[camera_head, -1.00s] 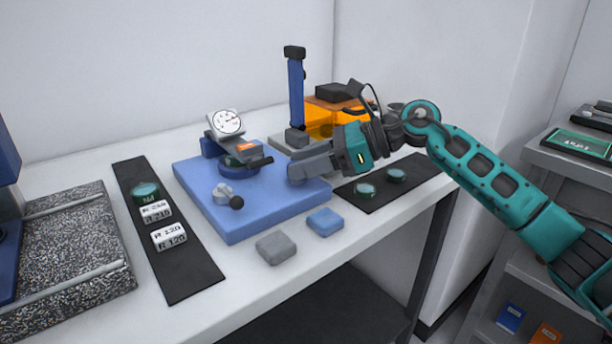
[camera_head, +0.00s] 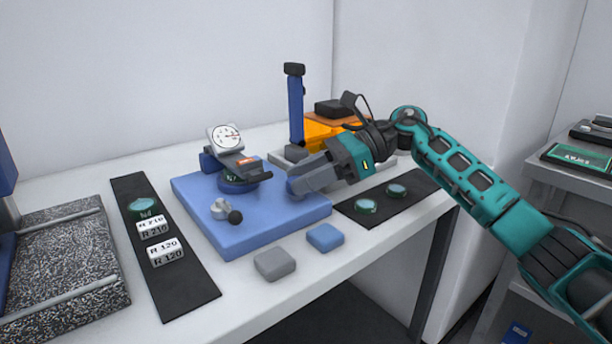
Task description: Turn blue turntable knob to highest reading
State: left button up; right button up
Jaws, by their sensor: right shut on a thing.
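The blue base (camera_head: 250,232) stands on the white table and carries a round blue turntable (camera_head: 238,187). A white dial gauge (camera_head: 227,137) sits above the turntable on a dark arm; its needle is too small to read exactly. My right gripper (camera_head: 298,186) comes in from the right and is shut at the right edge of the base. A bluish piece, seemingly the blue turntable knob (camera_head: 296,188), shows at its fingertips; the fingers hide most of it. My left gripper is not in view.
A lever with a black ball (camera_head: 235,218) stands on the base's front left. A grey block (camera_head: 275,264) and a blue block (camera_head: 325,237) lie in front. Dark mats (camera_head: 185,285) with discs flank the base. A blue post (camera_head: 295,108) and orange box stand behind.

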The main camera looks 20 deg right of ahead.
jog(key=o, duration=1)
jog(key=shift+o, duration=0.2)
jog(key=shift+d, duration=0.1)
jog(key=p+v, duration=0.1)
jog(key=v, duration=1.1)
jog(key=shift+d+r, duration=0.15)
jog(key=shift+d, duration=0.2)
